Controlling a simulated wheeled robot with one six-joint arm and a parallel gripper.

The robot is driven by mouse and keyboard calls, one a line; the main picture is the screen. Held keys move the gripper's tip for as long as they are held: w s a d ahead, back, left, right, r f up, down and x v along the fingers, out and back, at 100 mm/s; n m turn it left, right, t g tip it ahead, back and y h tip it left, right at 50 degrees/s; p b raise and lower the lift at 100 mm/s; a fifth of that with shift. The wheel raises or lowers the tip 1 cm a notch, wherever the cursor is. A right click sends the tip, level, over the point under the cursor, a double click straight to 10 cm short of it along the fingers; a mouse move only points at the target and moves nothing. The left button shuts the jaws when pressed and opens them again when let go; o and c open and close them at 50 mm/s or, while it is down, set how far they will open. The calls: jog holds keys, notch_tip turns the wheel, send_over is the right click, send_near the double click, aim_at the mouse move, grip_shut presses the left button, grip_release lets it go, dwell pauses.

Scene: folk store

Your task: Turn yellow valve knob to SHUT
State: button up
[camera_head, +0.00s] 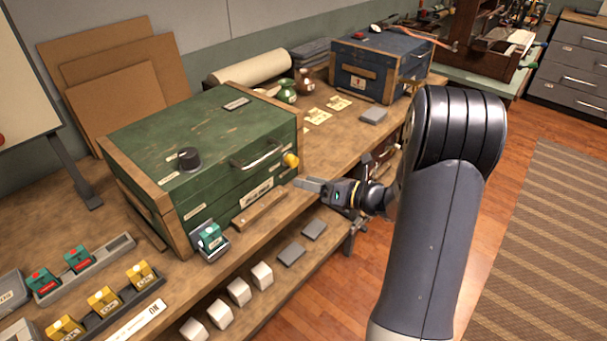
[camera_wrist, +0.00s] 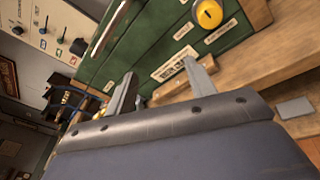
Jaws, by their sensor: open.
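The yellow valve knob (camera_head: 290,160) sticks out of the right end of the front face of a green wooden chest (camera_head: 240,150). In the wrist view the round yellow knob (camera_wrist: 208,14) is at the top, beside small pale labels too small to read. My gripper (camera_head: 308,184) is open and empty, just in front of the chest and a little below and right of the knob, apart from it. In the wrist view its two fingers (camera_wrist: 160,88) point toward the chest front, with a larger pale label plate (camera_wrist: 176,66) beyond them.
A wooden strip (camera_head: 259,212) lies before the chest. A small teal device (camera_head: 211,237) stands at its front left. Yellow blocks (camera_head: 104,299) sit in a tray at the lower left. White blocks (camera_head: 239,291) rest on a lower shelf. A blue chest (camera_head: 372,66) stands behind right.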

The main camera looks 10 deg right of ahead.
aim_at(296, 163)
jog(key=w+d+f+m+t+h+b, duration=0.1)
jog(key=w+d+f+m+t+h, duration=0.15)
jog(key=d+m, duration=0.3)
jog(key=shift+n+t+y, duration=0.35)
jog(key=shift+y, duration=0.1)
jog(key=x, duration=1.1)
jog(key=shift+w+d+f+p, duration=0.2)
jog(key=shift+w+f+p, duration=0.15)
jog(key=shift+f+p, duration=0.05)
jog(key=c, duration=1)
jog(key=shift+o, duration=0.2)
